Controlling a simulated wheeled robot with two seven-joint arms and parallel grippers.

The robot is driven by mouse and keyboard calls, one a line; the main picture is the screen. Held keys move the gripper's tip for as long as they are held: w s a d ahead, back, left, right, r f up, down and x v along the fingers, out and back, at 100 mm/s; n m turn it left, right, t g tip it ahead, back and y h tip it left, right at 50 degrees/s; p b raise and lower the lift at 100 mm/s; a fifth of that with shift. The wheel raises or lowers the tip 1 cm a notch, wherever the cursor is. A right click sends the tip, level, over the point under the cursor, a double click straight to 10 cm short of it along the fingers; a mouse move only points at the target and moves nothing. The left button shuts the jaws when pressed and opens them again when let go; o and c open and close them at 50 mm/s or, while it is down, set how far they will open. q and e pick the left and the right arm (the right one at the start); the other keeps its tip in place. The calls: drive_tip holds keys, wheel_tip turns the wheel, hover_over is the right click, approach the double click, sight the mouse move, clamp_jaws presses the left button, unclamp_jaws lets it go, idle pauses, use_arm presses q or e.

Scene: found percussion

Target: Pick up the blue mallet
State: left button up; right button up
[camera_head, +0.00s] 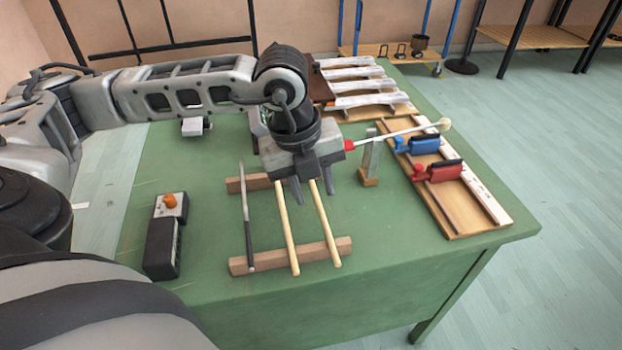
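My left gripper (313,189) points down over the rack on the green table, its two fingers apart. Two pale wooden sticks (284,228) (325,228) run under it, and their far ends are hidden behind the gripper. The right-hand stick passes between the fingers in the picture; I cannot tell whether they touch it. A thin dark stick (247,215) lies to the left. No blue mallet head shows clearly; it may be hidden behind the gripper. A white-shafted stick with a red end and cream head (445,125) leans on a small stand (370,180). My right gripper is not in view.
Two wooden bars (330,249) support the sticks. A black box with an orange knob (170,201) stands left. On the right, a wooden board (461,212) carries a blue block (424,145) and a red block (443,173). White bars (370,101) lie at the back. The front right table is clear.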

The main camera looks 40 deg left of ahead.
sight(321, 211)
use_arm(q)
drive_tip(key=f, duration=0.3)
drive_tip(key=d+f, duration=0.1)
drive_tip(key=f, duration=0.1)
drive_tip(key=shift+w+f, duration=0.1)
drive_tip(key=shift+w, duration=0.3)
clamp_jaws()
